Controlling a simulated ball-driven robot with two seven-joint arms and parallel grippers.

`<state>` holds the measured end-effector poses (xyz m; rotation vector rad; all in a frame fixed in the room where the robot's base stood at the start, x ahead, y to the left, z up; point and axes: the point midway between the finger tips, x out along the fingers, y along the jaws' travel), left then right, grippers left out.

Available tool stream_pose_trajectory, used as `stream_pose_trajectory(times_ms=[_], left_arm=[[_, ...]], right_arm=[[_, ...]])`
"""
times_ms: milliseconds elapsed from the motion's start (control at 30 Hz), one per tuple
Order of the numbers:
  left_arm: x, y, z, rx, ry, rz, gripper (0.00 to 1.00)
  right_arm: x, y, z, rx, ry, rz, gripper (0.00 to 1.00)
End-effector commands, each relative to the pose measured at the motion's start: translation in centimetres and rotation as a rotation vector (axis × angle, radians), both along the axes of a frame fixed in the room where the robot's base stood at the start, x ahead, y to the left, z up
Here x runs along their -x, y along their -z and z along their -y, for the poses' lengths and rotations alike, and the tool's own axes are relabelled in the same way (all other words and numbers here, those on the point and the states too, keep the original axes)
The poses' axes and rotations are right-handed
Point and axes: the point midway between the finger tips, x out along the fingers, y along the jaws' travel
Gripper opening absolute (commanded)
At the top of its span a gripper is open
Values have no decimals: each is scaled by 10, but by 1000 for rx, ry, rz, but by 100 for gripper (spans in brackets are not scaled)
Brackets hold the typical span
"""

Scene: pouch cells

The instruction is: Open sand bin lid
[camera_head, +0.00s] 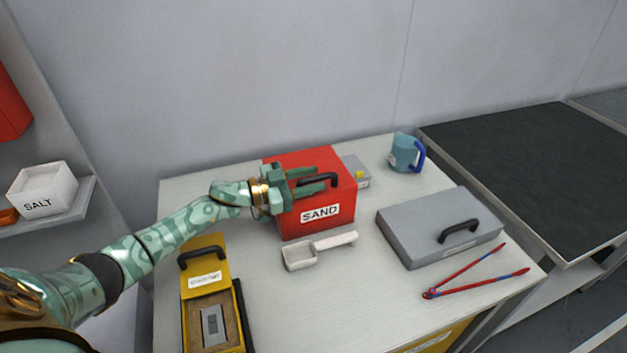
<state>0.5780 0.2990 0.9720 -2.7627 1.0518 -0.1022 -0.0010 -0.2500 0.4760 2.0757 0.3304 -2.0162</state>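The red sand bin (340,213) stands on the white table, with a white SAND label on its front. Its red lid (295,157) is down on the bin and has a black handle (318,180) on top. My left gripper (336,174) reaches in from the left over the lid. Its two green fingers are spread apart, one on the far side and one on the near side of the handle. I cannot tell whether they touch it. My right gripper is not in view.
A white scoop (318,249) lies in front of the bin. A grey case (420,223) with a black handle and red tongs (468,276) are at right. A blue mug (403,152) stands at the back. An open yellow box (205,268) is at front left.

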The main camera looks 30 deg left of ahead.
Motion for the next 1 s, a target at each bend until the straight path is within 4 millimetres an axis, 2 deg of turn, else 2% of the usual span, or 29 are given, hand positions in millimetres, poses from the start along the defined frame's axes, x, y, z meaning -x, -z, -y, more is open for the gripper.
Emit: stream_pose_trajectory(times_ms=[100,367,400,500,533,767,1000], left_arm=[[-6,0,5,1,0,0,36],[-7,0,7,0,0,0,36],[-7,0,7,0,0,0,33],[-7,0,6,0,0,0,6],[-7,0,6,0,0,0,0],[-7,-2,6,3,-1,-3,0],[-9,-20,3,52,-2,-43,0]], right_arm=[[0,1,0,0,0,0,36],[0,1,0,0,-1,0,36],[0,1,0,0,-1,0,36],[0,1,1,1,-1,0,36],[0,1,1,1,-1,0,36],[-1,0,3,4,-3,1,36],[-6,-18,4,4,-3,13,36]])
